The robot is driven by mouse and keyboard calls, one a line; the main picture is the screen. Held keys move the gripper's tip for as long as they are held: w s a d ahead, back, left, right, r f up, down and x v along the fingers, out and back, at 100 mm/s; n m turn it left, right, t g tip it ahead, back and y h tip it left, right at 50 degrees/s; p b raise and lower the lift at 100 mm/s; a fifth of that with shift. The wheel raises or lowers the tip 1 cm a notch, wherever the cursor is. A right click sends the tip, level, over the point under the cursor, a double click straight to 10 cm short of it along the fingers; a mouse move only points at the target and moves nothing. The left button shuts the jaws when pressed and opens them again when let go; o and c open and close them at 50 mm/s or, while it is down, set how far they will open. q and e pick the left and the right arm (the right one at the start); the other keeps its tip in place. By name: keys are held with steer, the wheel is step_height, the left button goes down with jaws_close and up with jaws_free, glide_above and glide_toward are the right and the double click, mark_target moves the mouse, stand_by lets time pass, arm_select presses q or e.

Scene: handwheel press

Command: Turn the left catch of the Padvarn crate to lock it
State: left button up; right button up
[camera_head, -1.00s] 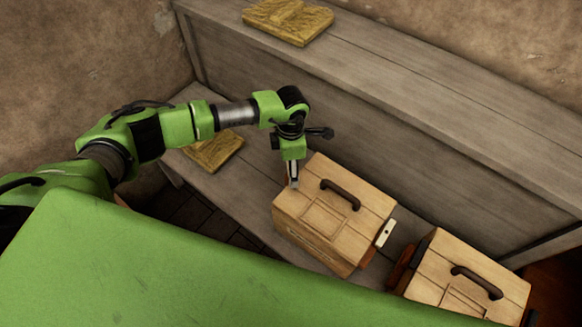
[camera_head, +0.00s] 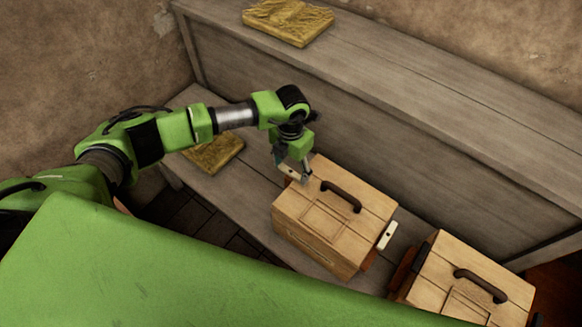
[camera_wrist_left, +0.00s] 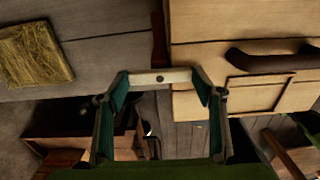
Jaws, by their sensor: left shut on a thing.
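The pale wooden crate (camera_head: 332,225) with a dark brown handle (camera_head: 341,196) stands on the lower bench; I cannot read any name on it. Its left catch, a small whitish bar (camera_wrist_left: 160,76) with a dark pivot dot, lies across the crate's left top edge in the left wrist view. My left gripper (camera_head: 294,174) is shut on this catch, with one finger at each end of the bar in the left wrist view (camera_wrist_left: 160,84). The crate's right catch (camera_head: 386,235) is a whitish bar along the right edge. My right gripper is not in view.
A second similar crate (camera_head: 440,287) stands close to the right. A yellowish straw-like block (camera_head: 214,152) lies on the lower bench (camera_head: 235,190), and another (camera_head: 288,20) on the upper ledge (camera_head: 400,90). The bench is bare between the left block and the crate.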

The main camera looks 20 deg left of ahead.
mark_target(291, 172)
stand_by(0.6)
arm_select(q)
steer(key=o, duration=1.1)
step_height(291, 172, up, 12)
